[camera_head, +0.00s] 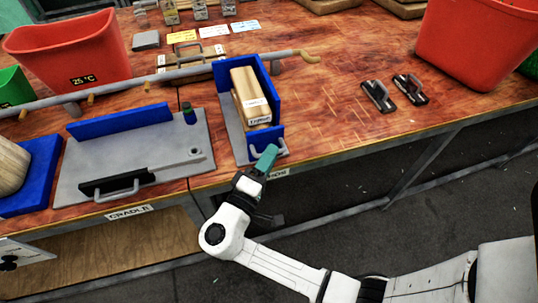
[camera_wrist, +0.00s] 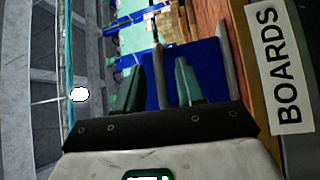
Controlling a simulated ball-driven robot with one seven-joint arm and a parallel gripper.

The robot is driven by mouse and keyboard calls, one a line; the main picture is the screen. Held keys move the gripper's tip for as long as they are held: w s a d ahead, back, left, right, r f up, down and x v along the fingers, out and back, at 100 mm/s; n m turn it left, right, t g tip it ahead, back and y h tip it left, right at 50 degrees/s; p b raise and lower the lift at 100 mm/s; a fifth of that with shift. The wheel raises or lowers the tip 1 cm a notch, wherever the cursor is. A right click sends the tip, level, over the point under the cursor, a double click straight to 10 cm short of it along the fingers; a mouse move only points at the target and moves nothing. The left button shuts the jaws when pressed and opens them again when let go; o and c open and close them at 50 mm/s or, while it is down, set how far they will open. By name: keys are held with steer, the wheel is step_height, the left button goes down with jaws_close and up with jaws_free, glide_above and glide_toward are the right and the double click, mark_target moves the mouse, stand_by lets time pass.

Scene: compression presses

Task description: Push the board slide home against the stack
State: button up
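The board slide (camera_head: 268,140) is a blue upright plate with a grey handle (camera_head: 284,152) at the front of a grey tray with blue walls (camera_head: 273,92). The stack of light wooden boards (camera_head: 248,88) lies in the tray behind it, with a white label on its front end. My gripper (camera_head: 266,158) is at the slide's handle, its teal fingers partly covering the slide. In the wrist view the fingers (camera_wrist: 160,85) are apart, with a grey bar between them and the blue slide (camera_wrist: 208,75) beyond. I cannot tell whether they touch the handle.
Two small dark clamps (camera_head: 396,93) and a red bin (camera_head: 480,45) are at the right. The table between is clear. A BOARDS label (camera_wrist: 278,70) is on the table edge.

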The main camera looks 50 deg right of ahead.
mark_target(267, 142)
steer(key=shift+d, duration=0.2)
jaws_close()
steer(key=shift+w+d+b, duration=0.45)
steer(key=shift+w+d, duration=0.1)
steer(key=shift+w, duration=0.3)
steer(key=shift+w+d+b, duration=0.45)
steer(key=shift+w+d, duration=0.05)
steer(key=shift+w, duration=0.3)
jaws_free()
steer(key=b+v, duration=0.2)
steer(key=v, duration=0.9)
